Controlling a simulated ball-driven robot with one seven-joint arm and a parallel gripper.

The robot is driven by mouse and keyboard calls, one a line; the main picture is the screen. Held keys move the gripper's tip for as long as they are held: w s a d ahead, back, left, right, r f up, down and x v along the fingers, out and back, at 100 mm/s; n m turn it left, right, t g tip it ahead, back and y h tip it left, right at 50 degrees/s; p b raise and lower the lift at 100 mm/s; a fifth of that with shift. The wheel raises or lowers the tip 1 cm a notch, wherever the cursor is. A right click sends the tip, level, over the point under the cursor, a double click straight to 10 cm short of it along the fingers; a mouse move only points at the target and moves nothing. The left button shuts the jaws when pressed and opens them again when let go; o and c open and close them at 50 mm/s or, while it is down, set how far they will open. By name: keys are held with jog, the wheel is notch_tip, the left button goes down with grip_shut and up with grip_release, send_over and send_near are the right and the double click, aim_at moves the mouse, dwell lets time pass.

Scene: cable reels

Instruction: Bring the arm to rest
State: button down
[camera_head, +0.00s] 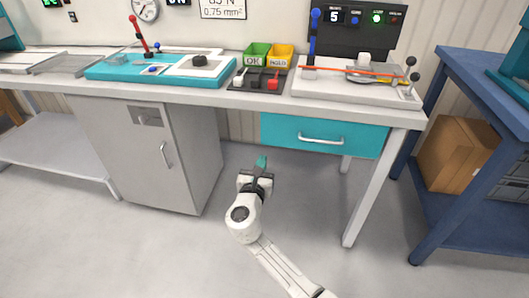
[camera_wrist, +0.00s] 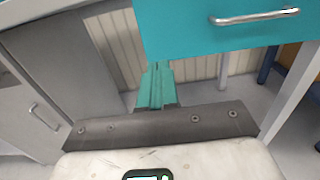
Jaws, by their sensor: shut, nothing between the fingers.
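My gripper (camera_head: 262,162) shows in the head view in front of the workbench, below the bench top and left of the teal drawer. Its teal fingers are together with nothing between them. My arm reaches up from the bottom of the picture over the grey floor. In the wrist view the shut fingers (camera_wrist: 156,85) point toward the gap under the bench, between the grey cabinet and the drawer. No contact with the bench shows.
The bench top (camera_head: 225,98) bears a teal fixture (camera_head: 110,70), green and yellow bins (camera_head: 257,55) and a lever device. The teal drawer (camera_head: 325,136) is below it, the grey cabinet (camera_head: 150,150) left. A blue shelf (camera_head: 440,215) with a cardboard box (camera_head: 455,150) stands right. The front floor is clear.

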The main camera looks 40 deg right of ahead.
jog(key=shift+s+a, duration=0.3)
jog(key=shift+a, duration=0.1)
jog(key=s+a+f+m+g+y, duration=0.1)
jog(key=s+f+m+g+y, duration=0.25)
jog(key=s+m, duration=0.5)
jog(key=s+a+f+m+g+y, duration=0.25)
jog(key=s+f+m, duration=0.3)
jog(key=s, duration=0.55)
jog(key=s+a+f+m+g+y, duration=0.1)
jog(key=s+f+m+g+y, duration=0.25)
jog(key=s+m, duration=0.55)
jog(key=s+a+r+m+y, duration=0.1)
jog(key=s+a+m+y, duration=0.2)
jog(key=s+a+y, duration=0.45)
notch_tip(320, 180, up, 13)
jog(key=s+d+h+p, duration=0.1)
jog(key=h+p, duration=0.2)
jog(key=p, duration=0.9)
jog(key=shift+p, duration=0.4)
jog(key=shift+d+g, duration=0.1)
jog(key=shift+g, duration=0.15)
